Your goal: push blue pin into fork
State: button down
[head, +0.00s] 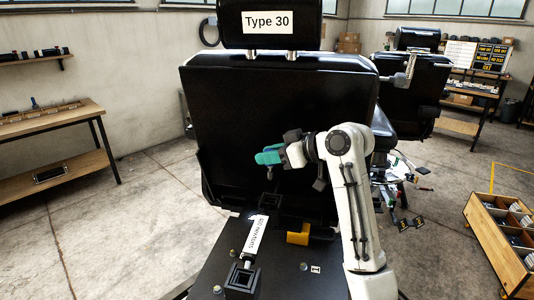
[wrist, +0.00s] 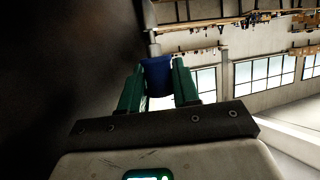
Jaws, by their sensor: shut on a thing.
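My gripper (head: 268,157) with its teal fingers is raised in front of the black chair back (head: 285,100) in the head view. In the wrist view my gripper (wrist: 158,88) is shut on the blue pin (wrist: 157,73), which sits between the two green fingertips. In the head view I cannot clearly make out the pin. I cannot identify the fork for certain. A grey metal rod (wrist: 152,28) stands beyond the pin in the wrist view; I cannot tell whether they touch.
A wooden bench (head: 50,122) stands left and a wooden parts crate (head: 492,235) right. The floor between chair and bench is clear.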

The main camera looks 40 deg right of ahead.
aim_at(271, 172)
jog(key=shift+s+r, duration=0.1)
jog(key=shift+r, duration=0.05)
jog(key=shift+f+b, duration=1.65)
jog(key=shift+f, duration=1.35)
notch_tip(271, 172, down, 6)
jog(key=b, duration=0.3)
jog(key=shift+f, duration=0.15)
dwell(2.3)
jog(key=c, duration=1.1)
grip_release()
jog(key=shift+d, duration=0.1)
jog(key=shift+c, duration=0.2)
jog(key=o, duration=0.4)
jog(key=shift+f, duration=0.1)
jog(key=shift+s, duration=0.1)
jog(key=b+v, duration=0.1)
jog(key=v, duration=1)
jog(key=shift+b, duration=0.3)
